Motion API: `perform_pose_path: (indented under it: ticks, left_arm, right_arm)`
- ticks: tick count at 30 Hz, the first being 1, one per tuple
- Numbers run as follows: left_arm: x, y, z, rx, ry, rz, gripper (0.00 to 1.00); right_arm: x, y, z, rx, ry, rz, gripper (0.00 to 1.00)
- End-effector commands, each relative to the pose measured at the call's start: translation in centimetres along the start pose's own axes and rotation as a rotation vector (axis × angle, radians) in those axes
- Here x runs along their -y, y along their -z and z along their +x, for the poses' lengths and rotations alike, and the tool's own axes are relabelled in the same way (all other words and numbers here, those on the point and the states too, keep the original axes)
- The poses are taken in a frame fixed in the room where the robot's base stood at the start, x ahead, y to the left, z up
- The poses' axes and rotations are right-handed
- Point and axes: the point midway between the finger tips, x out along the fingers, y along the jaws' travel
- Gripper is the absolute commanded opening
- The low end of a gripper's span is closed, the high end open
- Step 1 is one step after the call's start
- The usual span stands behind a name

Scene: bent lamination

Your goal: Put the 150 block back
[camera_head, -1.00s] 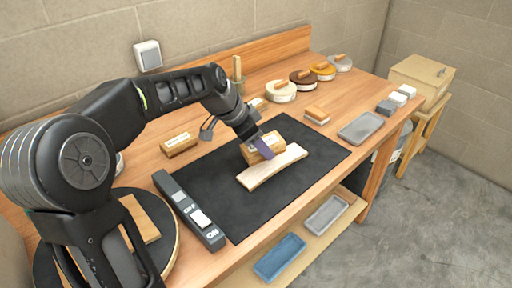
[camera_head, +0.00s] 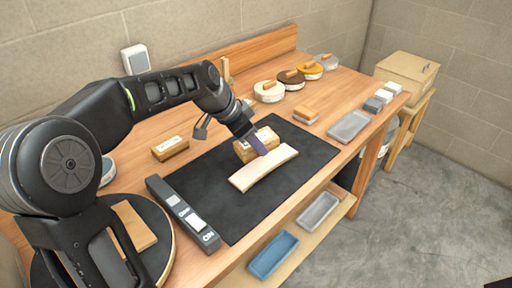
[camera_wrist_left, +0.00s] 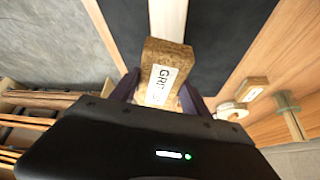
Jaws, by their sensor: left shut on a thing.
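My left gripper (camera_head: 258,146) is shut on a brown cork-like block (camera_head: 246,153) with a white label. In the left wrist view the block (camera_wrist_left: 170,55) sits between the fingers, and its label reads "GRIT" with the number hidden. So I cannot tell whether it is the 150 block. The block is at a pale, slightly curved wooden strip (camera_head: 263,168) on the black mat (camera_head: 205,175); whether they touch is unclear. Another labelled block (camera_head: 170,148) rests on the bench left of the mat. My right gripper is not in view.
A long switch box (camera_head: 183,212) lies along the mat's left edge. Round lidded tins (camera_head: 269,92) line the back. A block (camera_head: 305,115) and a grey tray (camera_head: 349,127) stand to the right. Blue (camera_head: 273,256) and grey (camera_head: 318,211) trays sit on the lower shelf.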

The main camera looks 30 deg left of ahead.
Motion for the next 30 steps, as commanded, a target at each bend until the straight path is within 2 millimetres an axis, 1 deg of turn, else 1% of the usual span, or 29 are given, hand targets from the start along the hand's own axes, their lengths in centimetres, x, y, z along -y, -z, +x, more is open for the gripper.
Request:
perform_pose_path:
  ticks: [8, 14, 18, 21, 25, 27, 30]
  left_arm:
    - [-4.4, 1.7, 4.8, 0.007, 0.085, -0.139, 0.16]
    - [-8.5, 3.9, 8.3, 0.011, 0.167, -0.271, 0.16]
    - [-11.8, 5.8, 10.6, 0.017, 0.221, -0.359, 0.16]
    - [-14.3, 7.2, 11.9, 0.019, 0.256, -0.414, 0.16]
    - [-17.3, 8.8, 13.1, 0.02, 0.285, -0.469, 0.16]
    - [-18.3, 9.3, 13.5, 0.02, 0.295, -0.486, 0.16]
    - [-18.9, 9.5, 13.7, 0.021, 0.301, -0.501, 0.16]
  right_arm:
    - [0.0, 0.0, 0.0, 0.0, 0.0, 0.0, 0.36]
    - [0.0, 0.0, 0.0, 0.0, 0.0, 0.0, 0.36]
    - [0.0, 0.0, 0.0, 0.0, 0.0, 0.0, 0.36]
    - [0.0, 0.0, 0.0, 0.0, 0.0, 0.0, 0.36]
    - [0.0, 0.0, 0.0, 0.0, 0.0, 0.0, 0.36]
    - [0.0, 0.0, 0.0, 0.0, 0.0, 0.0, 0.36]
    - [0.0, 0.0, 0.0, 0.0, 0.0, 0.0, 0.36]
